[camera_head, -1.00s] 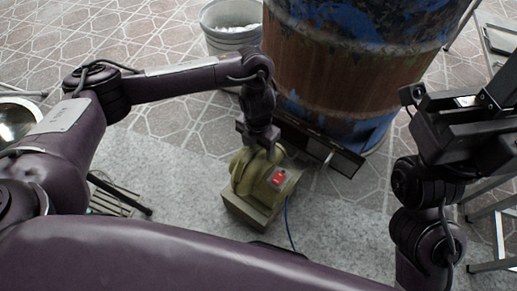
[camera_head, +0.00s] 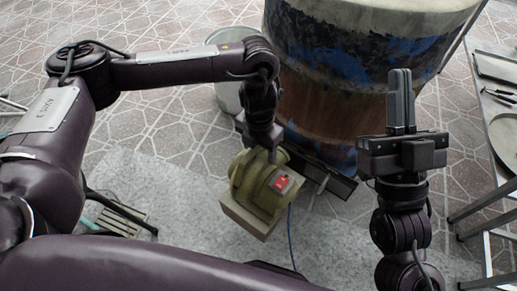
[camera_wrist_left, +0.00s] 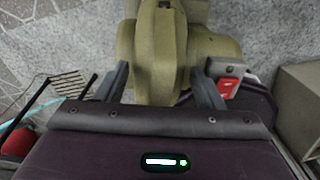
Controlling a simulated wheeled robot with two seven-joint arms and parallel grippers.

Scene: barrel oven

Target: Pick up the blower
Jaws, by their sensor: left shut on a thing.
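The blower (camera_head: 258,185) is olive-yellow with a boxy base, a red switch plate and a blue cable. It is in the middle of the head view, beside the barrel, and its base sits slightly askew. My left gripper (camera_head: 262,150) reaches it from above. In the left wrist view its two fingers (camera_wrist_left: 163,85) stand on either side of the blower's rounded housing (camera_wrist_left: 155,45) and are shut on it. I cannot tell whether the base clears the floor. My right gripper (camera_head: 400,100) is empty, its fingers together and pointing up, at the right.
A large rusty barrel (camera_head: 330,110) with blue paint stands just behind the blower. A pale bucket (camera_head: 228,95) is left of the barrel. A metal-legged table (camera_head: 503,140) is at the right edge. Open grey floor (camera_head: 185,190) lies left of the blower.

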